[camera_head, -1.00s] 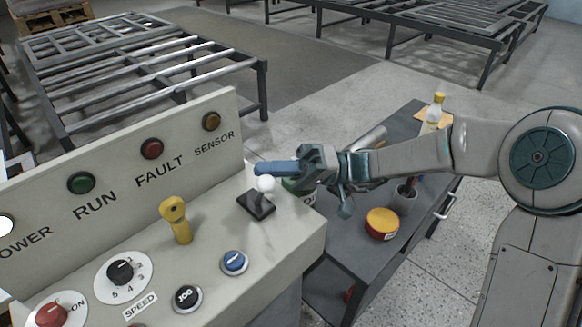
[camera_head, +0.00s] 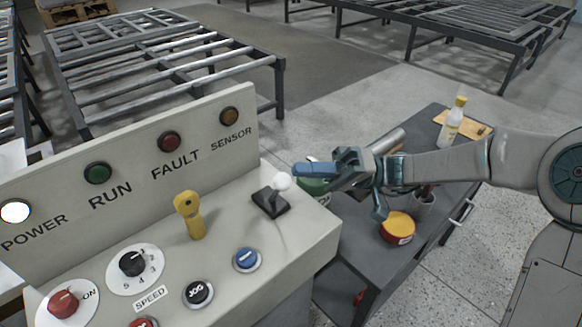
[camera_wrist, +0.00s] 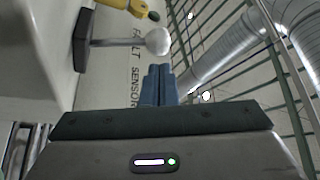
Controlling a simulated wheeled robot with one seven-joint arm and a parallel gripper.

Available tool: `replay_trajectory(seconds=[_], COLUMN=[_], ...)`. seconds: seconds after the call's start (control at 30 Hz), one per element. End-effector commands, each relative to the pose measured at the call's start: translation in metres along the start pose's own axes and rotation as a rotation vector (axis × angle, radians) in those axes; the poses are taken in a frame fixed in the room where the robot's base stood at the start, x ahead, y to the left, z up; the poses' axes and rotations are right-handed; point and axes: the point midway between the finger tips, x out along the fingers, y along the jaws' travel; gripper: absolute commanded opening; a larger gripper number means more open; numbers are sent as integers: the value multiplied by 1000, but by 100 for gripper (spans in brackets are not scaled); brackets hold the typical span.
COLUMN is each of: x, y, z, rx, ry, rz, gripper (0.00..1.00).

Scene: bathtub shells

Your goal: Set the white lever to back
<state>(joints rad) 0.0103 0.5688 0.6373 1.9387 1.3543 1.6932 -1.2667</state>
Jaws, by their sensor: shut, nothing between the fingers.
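The white lever (camera_head: 281,182) has a round white knob on a short stem. It rises from a black square base (camera_head: 270,202) at the right end of the control panel, and leans toward the right in the head view. My gripper (camera_head: 297,170) is shut and empty, its blue fingertips close behind the knob in the head view. In the wrist view the lever's knob (camera_wrist: 157,41) and stem stand just beyond and to the left of my shut fingertips (camera_wrist: 158,70). A small gap shows between fingertips and knob there.
A yellow-handled lever (camera_head: 190,215), a blue knob (camera_head: 247,259) and a black JOG button (camera_head: 198,292) share the panel (camera_head: 310,235). The upright lamp board (camera_head: 130,160) rises behind. A dark cart (camera_head: 345,272) with a yellow-topped tin (camera_head: 397,227) and a bottle (camera_head: 452,120) stands at right.

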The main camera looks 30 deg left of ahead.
Motion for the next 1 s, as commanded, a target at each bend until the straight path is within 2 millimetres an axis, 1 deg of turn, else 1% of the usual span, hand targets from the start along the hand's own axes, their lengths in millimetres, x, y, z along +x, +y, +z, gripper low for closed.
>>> replay_trajectory(seconds=[0.03, 0.1, 0.2, 0.3, 0.83, 0.93, 1.0], x=[-10, -20, -29, -34, -36, -34, -33], y=[0, 0, 1, 0, -1, -2, -3], z=[0, -1, -1, -1, -1, 3, 10], rx=[-1, -2, 0, -1, 1, 25, 63], ry=[3, 2, -1, -3, -4, -22, -51], rz=[0, -1, -3, -4, 1, 40, 99], gripper=[0, 0, 0, 0, 0, 0, 0])
